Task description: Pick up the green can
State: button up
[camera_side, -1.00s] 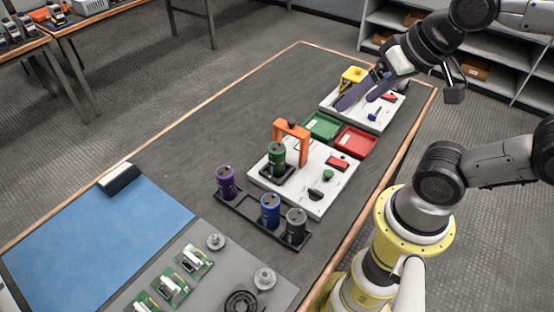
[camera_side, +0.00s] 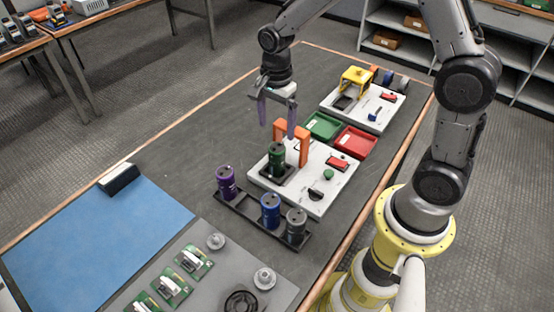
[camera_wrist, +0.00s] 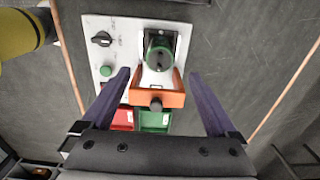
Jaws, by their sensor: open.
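The green can (camera_side: 277,158) stands upright in a dark square socket on the white board (camera_side: 317,207). An orange bracket (camera_side: 292,128) arches up beside it, on its far side. In the wrist view the green can (camera_wrist: 158,57) shows from above, with the orange bracket (camera_wrist: 157,98) between it and my gripper. My gripper (camera_side: 276,125) hangs above the table with purple fingers pointing down, behind and above the bracket. It is open and empty, its fingers (camera_wrist: 156,75) spread wide either side of the bracket in the wrist view.
A black rack (camera_side: 262,229) holds purple (camera_side: 226,182), blue (camera_side: 270,210) and grey (camera_side: 296,226) cans in front. Green (camera_side: 323,126) and red (camera_side: 355,141) trays lie behind the board. A second board (camera_side: 370,118) with a yellow bracket (camera_side: 355,77) stands further back.

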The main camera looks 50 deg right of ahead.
aim_at(277, 159)
notch_tip(277, 159, down, 14)
jog(key=shift+d+r, duration=0.1)
jog(key=shift+r, duration=0.1)
dwell(0.4)
jog(key=shift+c, duration=0.3)
jog(key=shift+r, duration=0.1)
grip_shut()
